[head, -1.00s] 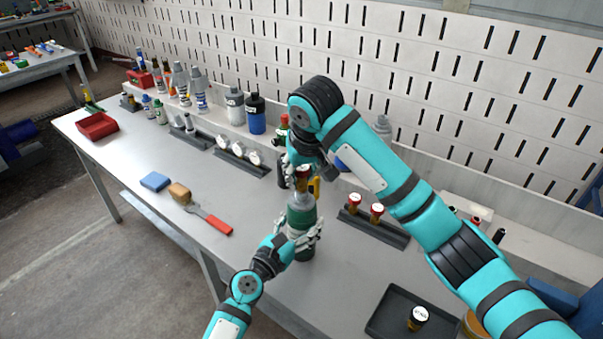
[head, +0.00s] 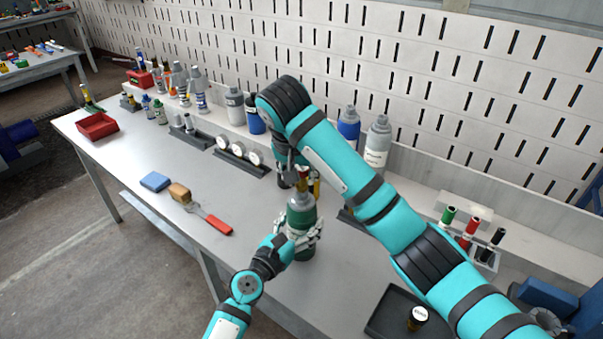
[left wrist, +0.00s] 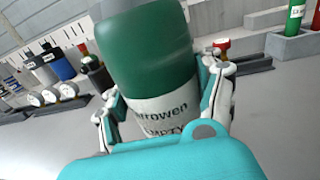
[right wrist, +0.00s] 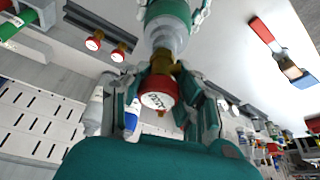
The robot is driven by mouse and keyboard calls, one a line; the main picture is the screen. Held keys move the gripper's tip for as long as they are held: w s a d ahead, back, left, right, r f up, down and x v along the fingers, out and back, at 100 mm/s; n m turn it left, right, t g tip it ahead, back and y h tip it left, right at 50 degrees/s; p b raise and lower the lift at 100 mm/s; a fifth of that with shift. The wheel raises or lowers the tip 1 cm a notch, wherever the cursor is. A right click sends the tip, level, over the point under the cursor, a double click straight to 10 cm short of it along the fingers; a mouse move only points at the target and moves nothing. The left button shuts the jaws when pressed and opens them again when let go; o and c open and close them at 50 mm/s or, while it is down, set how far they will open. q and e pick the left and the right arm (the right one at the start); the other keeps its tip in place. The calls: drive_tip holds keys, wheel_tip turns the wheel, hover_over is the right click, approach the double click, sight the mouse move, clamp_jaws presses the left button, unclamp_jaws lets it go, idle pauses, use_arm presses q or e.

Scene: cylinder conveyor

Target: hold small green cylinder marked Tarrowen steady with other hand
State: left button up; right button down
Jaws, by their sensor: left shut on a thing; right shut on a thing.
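The small green cylinder (head: 301,213) stands upright on the bench, with a grey shoulder and a white label. In the left wrist view the cylinder (left wrist: 150,55) shows label text ending "rrowen" and "EMPTY". My left gripper (head: 303,238) is shut around its lower body. A brass valve (head: 303,181) with a red cap is at the cylinder's top, and my right gripper (head: 300,170) is shut on it. In the right wrist view the valve's red cap (right wrist: 158,92) sits between the fingers, and its brass end meets the grey neck; whether it is fully seated I cannot tell.
Large grey (head: 376,150) and blue (head: 348,128) cylinders stand behind my right arm. A brush with a red handle (head: 219,225) lies left. The bench between is clear.

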drive_tip(key=m+h, duration=0.1)
drive_tip(key=m, duration=0.2)
drive_tip(key=shift+d+r, duration=0.1)
drive_tip(key=shift+d, duration=0.05)
drive_tip(key=shift+m+g+h, duration=0.5)
drive_tip(key=shift+m, duration=1)
drive_tip(key=m+g, duration=0.1)
drive_tip(key=m, duration=0.2)
drive_tip(key=m+g+h, duration=0.1)
drive_tip(key=m, duration=0.2)
drive_tip(key=c, duration=1.1)
unclamp_jaws()
